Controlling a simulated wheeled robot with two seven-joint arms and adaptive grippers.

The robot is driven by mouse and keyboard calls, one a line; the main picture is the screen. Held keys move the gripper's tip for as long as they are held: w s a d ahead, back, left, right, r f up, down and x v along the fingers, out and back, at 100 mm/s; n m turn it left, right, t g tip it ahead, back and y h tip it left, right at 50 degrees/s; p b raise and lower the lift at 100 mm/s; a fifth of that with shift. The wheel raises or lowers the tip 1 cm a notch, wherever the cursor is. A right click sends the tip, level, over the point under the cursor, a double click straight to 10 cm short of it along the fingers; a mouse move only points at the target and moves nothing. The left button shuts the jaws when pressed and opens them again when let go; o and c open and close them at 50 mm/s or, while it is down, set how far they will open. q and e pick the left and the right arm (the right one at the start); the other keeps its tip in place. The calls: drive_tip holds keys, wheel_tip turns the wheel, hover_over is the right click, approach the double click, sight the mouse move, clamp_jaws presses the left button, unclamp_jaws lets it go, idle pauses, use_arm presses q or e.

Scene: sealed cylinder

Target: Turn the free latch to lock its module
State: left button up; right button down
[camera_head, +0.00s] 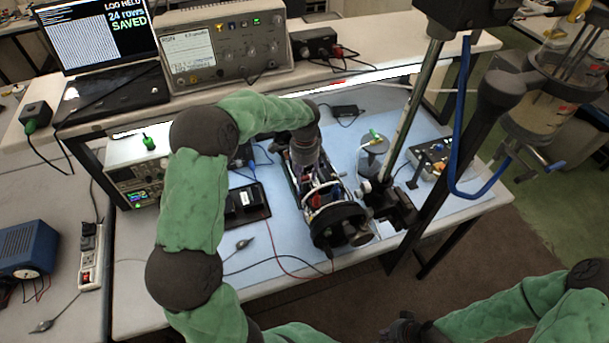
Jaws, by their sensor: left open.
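A cylinder assembly (318,197) lies on the light blue mat, with wires and modules showing along its length and a dark round end cap (340,228) towards the front edge. My left arm arches over from the left, and its gripper (301,163) points down at the far part of the assembly. Its jaws are open; the fingertips are small and partly merge with the parts below. I cannot make out the free latch or its module at this size. My right gripper (398,331) is dark, low at the bottom edge, away from the table; its fingers are unclear.
A black stand with a metal pole (414,95) is close right of the cylinder. A black tray (246,203) and cables lie left. Instruments (222,45) line the back shelf.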

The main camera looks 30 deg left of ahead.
sight(304, 178)
use_arm(q)
wheel_tip(304, 178, up, 10)
drive_tip(key=shift+r, duration=0.15)
idle(0.7)
